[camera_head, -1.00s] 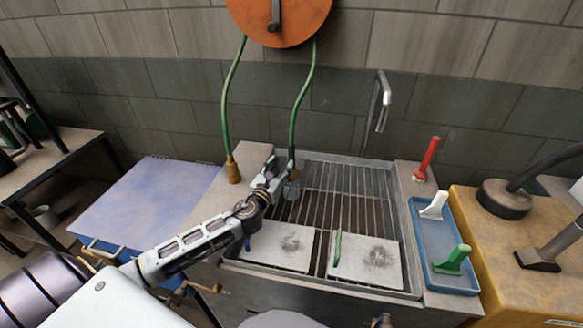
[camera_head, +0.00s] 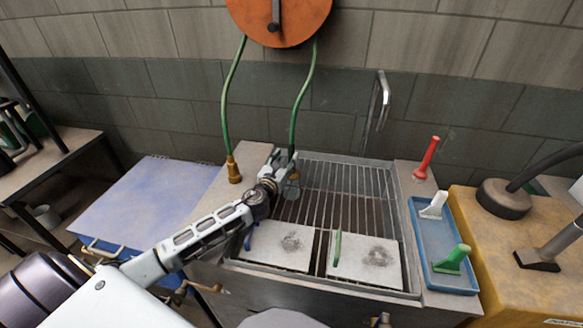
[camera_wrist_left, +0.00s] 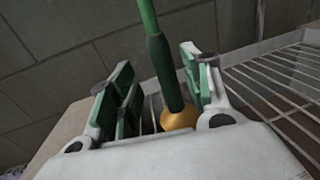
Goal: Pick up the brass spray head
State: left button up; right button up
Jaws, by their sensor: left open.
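Two green hoses hang from the orange reel. The left hose ends in a brass head (camera_head: 233,169) on the ledge left of the grated basin. The right hose (camera_head: 297,108) comes down to my left gripper (camera_head: 283,158) at the basin's back left corner. In the left wrist view, a rounded brass head (camera_wrist_left: 180,118) hangs below a dark green sleeve (camera_wrist_left: 168,72). It lies between the spread fingers of my left gripper (camera_wrist_left: 158,85), nearer the right finger. The gripper is open; its body hides the head's lower part. My right gripper is out of view.
The basin has a wire grate (camera_head: 340,190) and two pale plates (camera_head: 365,262) in front. A red-handled tool (camera_head: 426,158) and a blue tray (camera_head: 455,278) stand on its right ledge. An orange reel (camera_head: 280,20) hangs on the wall. A blue-topped table (camera_head: 150,205) stands left.

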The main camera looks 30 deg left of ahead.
aim_at(290, 154)
pick_arm(q)
jog(key=shift+w+d, duration=0.1)
jog(key=shift+w, duration=2.5)
jog(key=shift+c, duration=0.2)
grip_shut()
